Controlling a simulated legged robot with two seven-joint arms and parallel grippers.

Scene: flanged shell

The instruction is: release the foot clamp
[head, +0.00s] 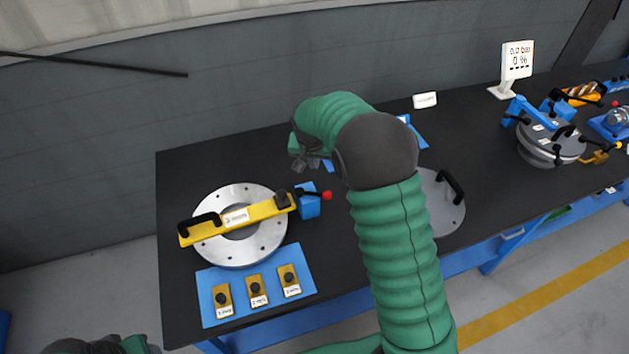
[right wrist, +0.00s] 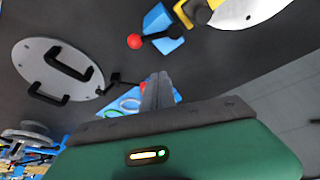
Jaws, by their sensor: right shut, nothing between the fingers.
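The foot clamp appears to be the blue block (head: 308,203) with a dark lever and a red ball knob, at the right edge of the flanged ring (head: 272,246). In the right wrist view the blue clamp (right wrist: 163,27) shows at top middle, its red knob pointing left. My right gripper (head: 304,161) is above the table, up and behind the clamp in the head view, apart from it. In the right wrist view its fingers (right wrist: 157,92) are together and empty. A dark and green part of my left arm shows at the lower left; its fingers are not visible.
A yellow bar (head: 264,210) with a black handle lies across the ring. A blue mat (head: 209,297) holds several labelled yellow pieces. A grey disc (head: 445,213) with a black handle lies right, partly behind my arm. A gauge display (head: 517,61) and grey vessel (head: 566,147) stand farther right.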

